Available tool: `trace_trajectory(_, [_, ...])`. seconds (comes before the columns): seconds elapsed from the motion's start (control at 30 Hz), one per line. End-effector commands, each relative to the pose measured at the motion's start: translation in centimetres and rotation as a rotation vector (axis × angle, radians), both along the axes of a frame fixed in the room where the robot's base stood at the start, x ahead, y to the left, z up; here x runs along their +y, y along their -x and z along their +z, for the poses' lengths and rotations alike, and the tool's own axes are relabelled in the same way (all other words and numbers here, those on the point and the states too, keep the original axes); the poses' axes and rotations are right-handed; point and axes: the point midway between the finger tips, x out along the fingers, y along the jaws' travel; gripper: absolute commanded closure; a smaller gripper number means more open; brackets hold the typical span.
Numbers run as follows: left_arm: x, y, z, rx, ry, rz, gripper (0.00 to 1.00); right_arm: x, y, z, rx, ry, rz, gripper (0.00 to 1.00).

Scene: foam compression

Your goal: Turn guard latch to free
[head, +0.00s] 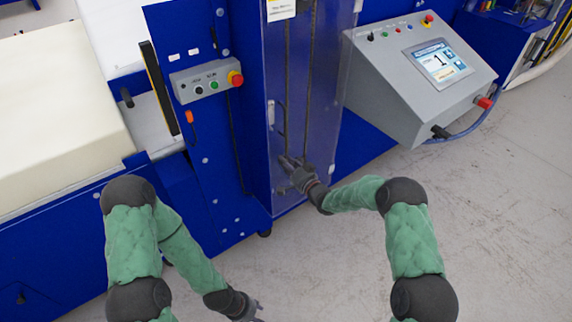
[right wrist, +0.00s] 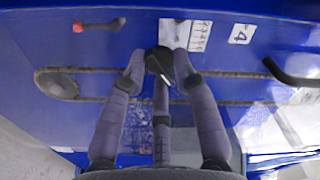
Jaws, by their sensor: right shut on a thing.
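The guard latch (right wrist: 158,62) is a small black knob with a white mark, in the upper middle of the right wrist view. My right gripper (right wrist: 158,60) has its fingers closed around it. In the head view, my right gripper (head: 288,163) is at the lower part of the clear guard (head: 325,60) on the blue machine, and hides the latch there. A white label plate (right wrist: 197,38) with printed lines sits beside the latch. My left gripper (head: 250,312) is low at the bottom edge of the head view, away from the machine; its fingers are partly cut off.
A black handle (right wrist: 290,75) is right of the latch in the wrist view. A chain loop (right wrist: 57,85) shows behind the guard. A button box (head: 206,80) and a grey console (head: 420,75) flank the guard. The floor (head: 480,200) at right is clear.

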Motion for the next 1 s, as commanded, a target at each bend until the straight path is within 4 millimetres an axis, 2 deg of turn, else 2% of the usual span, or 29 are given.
trace_trajectory(0.5, [0.00, 0.00, -0.74, 0.000, 0.000, 0.000, 0.60, -0.31, -0.09, -0.42, 0.261, -0.355, -0.009, 1.00])
trace_trajectory(1.0, [0.00, 0.00, -0.83, 0.000, 0.000, 0.000, 0.60, -0.22, 0.03, -0.62, 0.366, -0.495, -0.008, 1.00])
